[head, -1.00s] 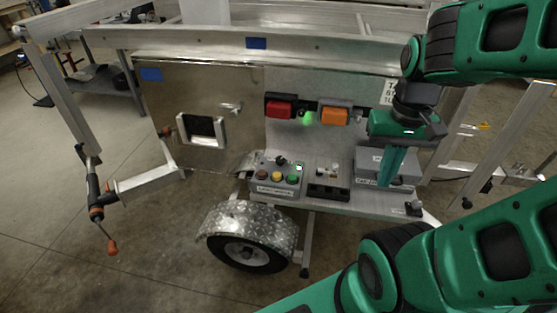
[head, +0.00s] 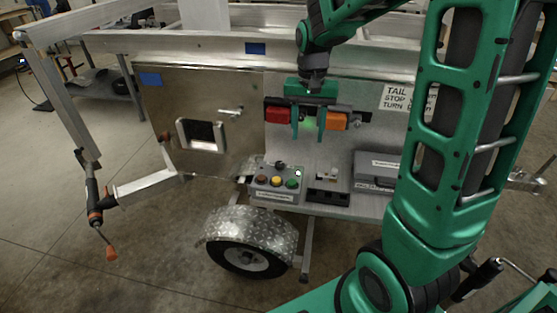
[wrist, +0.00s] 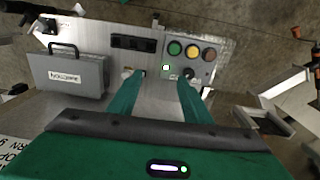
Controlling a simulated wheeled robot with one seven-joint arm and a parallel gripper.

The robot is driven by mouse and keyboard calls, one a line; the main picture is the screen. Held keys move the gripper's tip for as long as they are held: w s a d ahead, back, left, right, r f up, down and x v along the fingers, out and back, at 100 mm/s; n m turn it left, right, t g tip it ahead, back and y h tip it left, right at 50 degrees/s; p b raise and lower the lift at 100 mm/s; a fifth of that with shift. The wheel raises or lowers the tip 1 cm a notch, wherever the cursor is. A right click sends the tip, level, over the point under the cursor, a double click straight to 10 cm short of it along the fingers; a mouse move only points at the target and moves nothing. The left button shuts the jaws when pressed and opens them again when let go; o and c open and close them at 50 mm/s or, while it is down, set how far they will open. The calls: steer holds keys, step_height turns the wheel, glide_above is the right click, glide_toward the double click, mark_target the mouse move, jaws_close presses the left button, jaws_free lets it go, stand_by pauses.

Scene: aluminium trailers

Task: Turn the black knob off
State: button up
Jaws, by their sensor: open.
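The black knob (head: 281,165) stands at the back of the grey control box (head: 262,192), behind a row of brown, yellow and green buttons. In the wrist view the knob (wrist: 190,73) shows just beyond the tip of the right finger. A small light (head: 298,173) on the box glows; it also shows in the wrist view (wrist: 166,68). My gripper (head: 308,137) is open and empty, fingers pointing down, above and to the right of the knob, in front of the metal panel. In the wrist view my gripper (wrist: 158,80) has its fingers clearly apart. The knob's exact angle is too small to tell.
A red lamp (head: 278,115) and an orange lamp (head: 337,121) flank my fingers on the panel. A black switch block (head: 328,197) and a grey case (head: 376,172) sit right of the box. A fender (head: 250,228) lies below.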

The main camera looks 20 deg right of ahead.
glide_above(280, 163)
step_height(280, 163, down, 4)
step_height(280, 163, down, 10)
steer(key=shift+a+f, duration=0.1)
steer(key=shift+f, duration=0.15)
steer(key=c, duration=1.1)
